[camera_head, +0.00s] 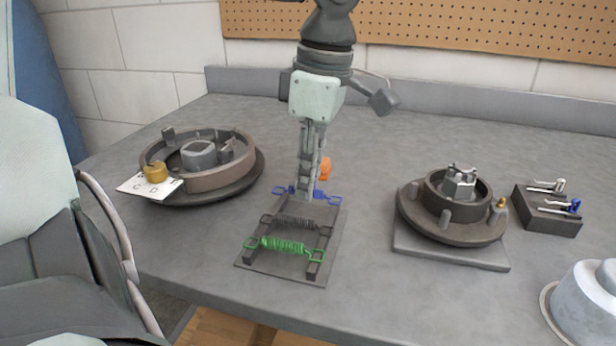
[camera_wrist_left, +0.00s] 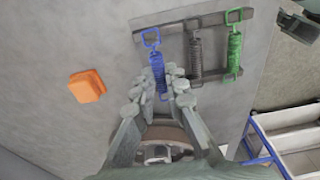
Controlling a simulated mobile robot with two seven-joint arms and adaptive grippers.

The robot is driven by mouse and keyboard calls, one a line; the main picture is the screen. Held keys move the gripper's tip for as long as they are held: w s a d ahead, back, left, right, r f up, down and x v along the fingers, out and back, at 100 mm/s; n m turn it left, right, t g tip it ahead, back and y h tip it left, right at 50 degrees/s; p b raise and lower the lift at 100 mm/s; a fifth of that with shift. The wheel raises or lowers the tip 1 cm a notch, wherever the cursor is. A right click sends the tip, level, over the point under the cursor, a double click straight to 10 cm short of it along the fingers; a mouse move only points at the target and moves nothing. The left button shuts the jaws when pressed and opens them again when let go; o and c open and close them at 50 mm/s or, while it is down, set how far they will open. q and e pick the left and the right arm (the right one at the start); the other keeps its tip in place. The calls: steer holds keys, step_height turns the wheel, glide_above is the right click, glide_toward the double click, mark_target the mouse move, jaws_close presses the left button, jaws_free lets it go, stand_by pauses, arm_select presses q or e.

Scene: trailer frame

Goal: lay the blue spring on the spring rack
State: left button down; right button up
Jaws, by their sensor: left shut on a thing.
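The spring rack (camera_head: 250,263) is a dark flat plate with two raised rails near the front of the bench. A green coil spring (camera_head: 282,246) lies across its front end, and a dark spring (camera_head: 295,222) lies behind it. My left gripper (camera_head: 307,190) points down over the rack's far end and is shut on the blue spring (camera_head: 323,194). In the left wrist view the blue spring (camera_wrist_left: 158,72) is between the fingers, roughly parallel to the other two. Its upper loop is by a rail end; I cannot tell whether it rests on the rails. My right gripper is not in view.
An orange block (camera_head: 325,168) stands just behind the rack. A round drum assembly (camera_head: 215,175) with a lettered white card (camera_head: 150,187) is at left. A hub assembly (camera_head: 455,210) and a dark block with small parts (camera_head: 547,215) are at right. Bench space flanks the rack.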

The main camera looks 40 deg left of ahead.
arm_select(q)
steer(key=shift+f+b, duration=0.75)
steer(key=shift+b, duration=0.4)
stand_by(1.9)
steer(key=c, duration=1.5)
jaws_free()
steer(key=c, duration=0.3)
steer(key=shift+r, duration=0.2)
steer(key=shift+r+p, duration=2.45)
steer(key=shift+r, duration=0.9)
